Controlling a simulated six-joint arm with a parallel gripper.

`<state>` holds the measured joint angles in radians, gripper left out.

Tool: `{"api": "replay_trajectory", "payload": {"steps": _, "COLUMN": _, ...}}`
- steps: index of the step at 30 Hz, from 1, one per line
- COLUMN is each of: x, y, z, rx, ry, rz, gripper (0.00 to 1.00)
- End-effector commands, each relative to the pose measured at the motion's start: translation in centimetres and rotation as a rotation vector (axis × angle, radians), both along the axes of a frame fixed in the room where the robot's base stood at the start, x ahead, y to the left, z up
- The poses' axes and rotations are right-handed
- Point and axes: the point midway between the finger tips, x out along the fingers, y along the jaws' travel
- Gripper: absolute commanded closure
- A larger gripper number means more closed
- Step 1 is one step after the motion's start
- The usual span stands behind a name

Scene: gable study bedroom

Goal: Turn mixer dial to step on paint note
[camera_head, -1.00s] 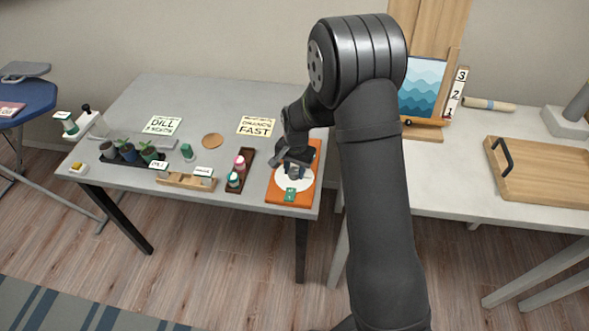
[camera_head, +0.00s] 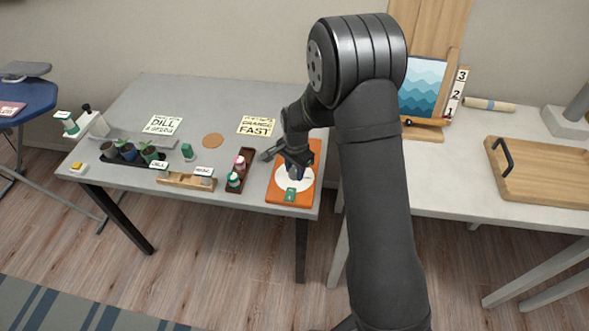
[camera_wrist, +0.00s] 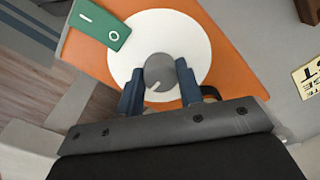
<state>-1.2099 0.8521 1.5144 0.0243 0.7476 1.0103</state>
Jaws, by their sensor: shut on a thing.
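The mixer is an orange base (camera_head: 310,160) with a round white plate (camera_head: 283,184) at the right end of the grey table. Its grey dial (camera_wrist: 160,70) rises from the plate, with a pale pointer line toward the lower left in the wrist view. My gripper (camera_wrist: 159,80) points down over it, with blue fingers shut on either side of the dial. A green switch marked I and O (camera_wrist: 101,33) sits at the plate's edge. A cream note (camera_head: 256,126) reading "FAST" on its lower line lies behind; its upper line is too small to read surely. Step marks are not legible.
A dark tray with small bottles (camera_head: 236,175) stands close left of the mixer. A wooden rack (camera_head: 187,180), potted plants (camera_head: 130,153) and a "DILL" note (camera_head: 163,125) lie further left. An easel painting (camera_head: 423,88) with a 3-2-1 strip (camera_head: 455,93) stands right.

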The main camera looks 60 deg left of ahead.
Motion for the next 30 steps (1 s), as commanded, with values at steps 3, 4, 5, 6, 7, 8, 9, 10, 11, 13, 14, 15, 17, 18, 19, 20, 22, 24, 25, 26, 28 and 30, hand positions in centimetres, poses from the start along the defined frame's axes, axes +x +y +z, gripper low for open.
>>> {"api": "replay_trajectory", "payload": {"steps": 3, "x": 0.0, "y": 0.0, "z": 0.0, "rx": 0.001, "ry": 0.000, "rz": -0.001, "gripper": 0.89}}
{"api": "replay_trajectory", "payload": {"steps": 4, "x": 0.0, "y": 0.0, "z": 0.0, "rx": 0.001, "ry": 0.000, "rz": -0.001, "gripper": 0.89}}
{"api": "replay_trajectory", "payload": {"steps": 5, "x": 0.0, "y": 0.0, "z": 0.0, "rx": 0.001, "ry": 0.000, "rz": -0.001, "gripper": 0.62}}
{"api": "replay_trajectory", "payload": {"steps": 6, "x": 0.0, "y": 0.0, "z": 0.0, "rx": 0.001, "ry": 0.000, "rz": -0.001, "gripper": 0.55}}
{"api": "replay_trajectory", "payload": {"steps": 7, "x": 0.0, "y": 0.0, "z": 0.0, "rx": 0.001, "ry": 0.000, "rz": -0.001, "gripper": 0.49}}
{"api": "replay_trajectory", "payload": {"steps": 8, "x": 0.0, "y": 0.0, "z": 0.0, "rx": 0.001, "ry": 0.000, "rz": 0.000, "gripper": 0.45}}
{"api": "replay_trajectory", "payload": {"steps": 9, "x": 0.0, "y": 0.0, "z": 0.0, "rx": 0.001, "ry": 0.000, "rz": 0.000, "gripper": 0.45}}
{"api": "replay_trajectory", "payload": {"steps": 10, "x": 0.0, "y": 0.0, "z": 0.0, "rx": 0.001, "ry": 0.000, "rz": 0.000, "gripper": 0.45}}
{"api": "replay_trajectory", "payload": {"steps": 11, "x": 0.0, "y": 0.0, "z": 0.0, "rx": 0.001, "ry": 0.000, "rz": 0.000, "gripper": 0.45}}
{"api": "replay_trajectory", "payload": {"steps": 13, "x": 0.0, "y": 0.0, "z": 0.0, "rx": 0.000, "ry": 0.000, "rz": 0.000, "gripper": 0.45}}
{"api": "replay_trajectory", "payload": {"steps": 14, "x": 0.0, "y": 0.0, "z": 0.0, "rx": 0.000, "ry": 0.000, "rz": 0.000, "gripper": 0.45}}
{"api": "replay_trajectory", "payload": {"steps": 15, "x": 0.0, "y": 0.0, "z": 0.0, "rx": 0.000, "ry": 0.000, "rz": 0.000, "gripper": 0.45}}
{"api": "replay_trajectory", "payload": {"steps": 17, "x": 0.0, "y": 0.0, "z": 0.1, "rx": 0.001, "ry": 0.000, "rz": 0.000, "gripper": 0.45}}
{"api": "replay_trajectory", "payload": {"steps": 18, "x": 0.0, "y": 0.0, "z": 0.3, "rx": 0.001, "ry": 0.000, "rz": 0.001, "gripper": 0.45}}
{"api": "replay_trajectory", "payload": {"steps": 19, "x": 0.0, "y": 0.0, "z": 0.5, "rx": 0.001, "ry": 0.000, "rz": 0.001, "gripper": 0.45}}
{"api": "replay_trajectory", "payload": {"steps": 20, "x": 0.0, "y": 0.0, "z": 0.8, "rx": 0.002, "ry": -0.001, "rz": 0.001, "gripper": 0.45}}
{"api": "replay_trajectory", "payload": {"steps": 22, "x": 0.0, "y": 0.0, "z": 1.8, "rx": 0.003, "ry": 0.000, "rz": 0.001, "gripper": 0.45}}
{"api": "replay_trajectory", "payload": {"steps": 24, "x": 0.1, "y": 0.0, "z": 3.0, "rx": 0.004, "ry": -0.001, "rz": 0.001, "gripper": 0.45}}
{"api": "replay_trajectory", "payload": {"steps": 25, "x": 0.1, "y": 0.0, "z": 3.7, "rx": 0.004, "ry": -0.001, "rz": 0.000, "gripper": 0.45}}
{"api": "replay_trajectory", "payload": {"steps": 26, "x": 0.1, "y": 0.0, "z": 4.4, "rx": 0.005, "ry": -0.001, "rz": 0.000, "gripper": 0.45}}
{"api": "replay_trajectory", "payload": {"steps": 28, "x": 0.1, "y": -0.1, "z": 6.1, "rx": 0.005, "ry": -0.002, "rz": 0.000, "gripper": 0.45}}
{"api": "replay_trajectory", "payload": {"steps": 30, "x": 0.1, "y": -0.1, "z": 7.8, "rx": 0.005, "ry": -0.002, "rz": 0.000, "gripper": 0.45}}
